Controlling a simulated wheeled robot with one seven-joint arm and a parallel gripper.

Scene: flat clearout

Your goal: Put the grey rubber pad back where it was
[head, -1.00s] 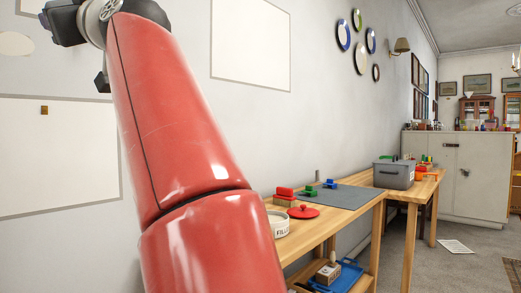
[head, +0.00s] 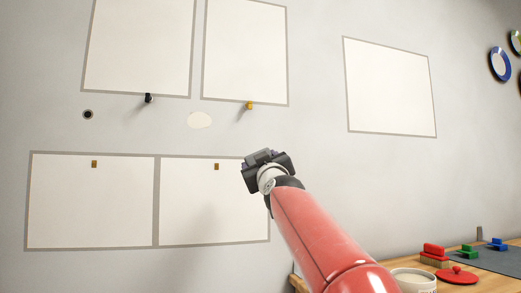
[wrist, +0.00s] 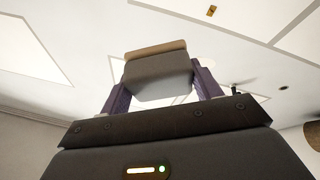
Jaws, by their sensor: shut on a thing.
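The grey rubber pad (wrist: 158,82), a thick grey block with a tan strip along one edge, is held between the two dark fingers of my gripper (wrist: 157,76) in the wrist view. My gripper (head: 266,160) also shows in the head view, raised in front of the wall by the right edge of a lower white panel. The pad cannot be made out in the head view, where the gripper body hides it.
The wall carries several white panels (head: 93,205), a black peg (head: 149,98), a yellow peg (head: 249,105), a dark round fitting (head: 88,114) and a pale oval (head: 200,120). At lower right, a wooden table holds a white tub (head: 413,277), red lid (head: 457,276) and grey mat (head: 500,260).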

